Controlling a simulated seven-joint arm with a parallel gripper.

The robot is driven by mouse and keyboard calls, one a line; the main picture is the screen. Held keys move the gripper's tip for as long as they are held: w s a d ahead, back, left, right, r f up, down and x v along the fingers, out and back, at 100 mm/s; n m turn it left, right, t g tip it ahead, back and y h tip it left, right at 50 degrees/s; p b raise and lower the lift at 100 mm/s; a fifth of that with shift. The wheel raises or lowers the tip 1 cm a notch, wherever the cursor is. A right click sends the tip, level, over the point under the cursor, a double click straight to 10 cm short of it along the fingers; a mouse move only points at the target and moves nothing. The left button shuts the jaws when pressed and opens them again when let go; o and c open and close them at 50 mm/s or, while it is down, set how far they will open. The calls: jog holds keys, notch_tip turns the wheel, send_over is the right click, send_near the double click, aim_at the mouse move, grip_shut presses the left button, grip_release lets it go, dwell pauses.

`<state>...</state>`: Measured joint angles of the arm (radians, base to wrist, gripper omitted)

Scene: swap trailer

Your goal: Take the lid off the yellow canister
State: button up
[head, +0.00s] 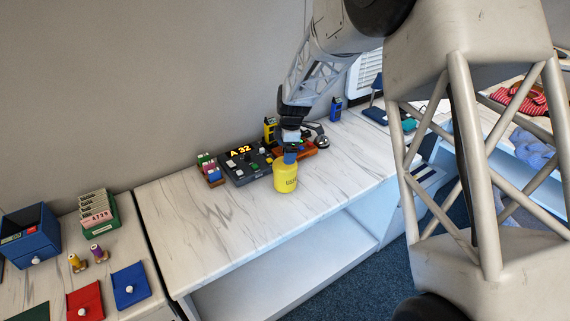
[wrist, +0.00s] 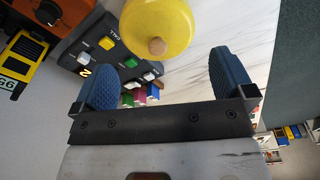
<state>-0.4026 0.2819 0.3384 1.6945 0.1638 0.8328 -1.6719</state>
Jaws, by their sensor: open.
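A dark button panel (head: 246,165) reading "A 32" stands close behind the canister to the left. Small coloured blocks (head: 210,170) are beside it. An orange device (head: 309,149) and a yellow-black device (head: 269,128) stand behind. The counter (head: 215,240) is clear left of the canister.

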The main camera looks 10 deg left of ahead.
jog(key=shift+a+f, duration=0.15)
jog(key=shift+f, duration=0.95)
jog(key=shift+a+f, duration=0.1)
jog(key=shift+f, duration=0.95)
jog(key=shift+f, duration=0.1)
jog(key=c, duration=1.1)
